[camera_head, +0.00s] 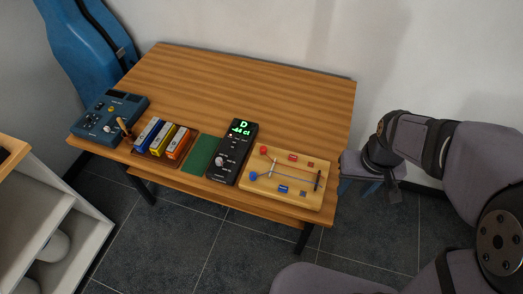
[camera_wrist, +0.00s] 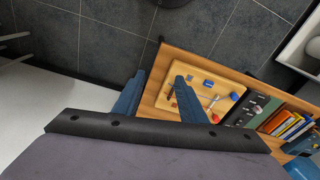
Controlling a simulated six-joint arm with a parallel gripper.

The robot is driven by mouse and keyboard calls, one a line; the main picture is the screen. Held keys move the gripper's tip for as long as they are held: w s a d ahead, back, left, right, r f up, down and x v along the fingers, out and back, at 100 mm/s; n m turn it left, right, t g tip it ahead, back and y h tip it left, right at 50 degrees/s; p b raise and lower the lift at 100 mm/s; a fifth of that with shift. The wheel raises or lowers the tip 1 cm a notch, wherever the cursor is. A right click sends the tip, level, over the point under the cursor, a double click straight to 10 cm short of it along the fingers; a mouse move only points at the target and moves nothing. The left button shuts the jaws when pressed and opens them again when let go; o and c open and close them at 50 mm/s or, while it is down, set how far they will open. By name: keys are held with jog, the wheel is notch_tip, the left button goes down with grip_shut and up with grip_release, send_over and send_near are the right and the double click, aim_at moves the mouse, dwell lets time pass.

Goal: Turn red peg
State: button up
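The red peg (camera_head: 263,149) stands on a light wooden board (camera_head: 312,201) at the table's right front, at the board's far left corner. A blue peg (camera_head: 253,176) is nearer the front edge. In the wrist view the red peg (camera_wrist: 215,118) is small, right of my gripper (camera_wrist: 160,76). My gripper's two blue fingers are wide apart with nothing between them. In the head view my gripper (camera_head: 369,188) is off the table's right side, apart from the board. A black tuner (camera_head: 222,173) left of the board reads "D -44 ct" in green.
Red and blue blocks (camera_head: 283,188) and a dark upright bar (camera_head: 318,181) are on the board. Left of the tuner are a green mat (camera_head: 204,151), a tray of coloured boxes (camera_head: 169,138) and a blue device (camera_head: 126,103). The table's back half is clear.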

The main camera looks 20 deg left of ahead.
jog(key=w+a+f+n+t+y+b, duration=0.1)
jog(key=w+a+f+n+b, duration=0.1)
jog(key=w+a+f+b, duration=0.25)
jog(key=w+a+f+n+b, duration=0.1)
jog(key=w+a+f+b, duration=0.15)
jog(key=w+a, duration=0.4)
jog(key=n+y+b, duration=0.2)
jog(key=n+b, duration=0.2)
jog(key=b, duration=0.1)
send_near(264, 148)
jog(key=shift+t, duration=0.5)
jog(key=shift+s+p+x, duration=0.1)
jog(key=shift+s+x, duration=0.05)
jog(key=shift+x, duration=1.2)
jog(key=shift+s+p+x, duration=0.15)
jog(key=shift+s+x, duration=0.05)
jog(key=shift+x, duration=1.15)
jog(key=shift+s+p+x, duration=0.1)
jog(key=shift+s+x, duration=0.05)
jog(key=shift+x, duration=1.15)
jog(key=shift+a+f, duration=0.1)
jog(key=shift+a, duration=0.05)
grip_shut()
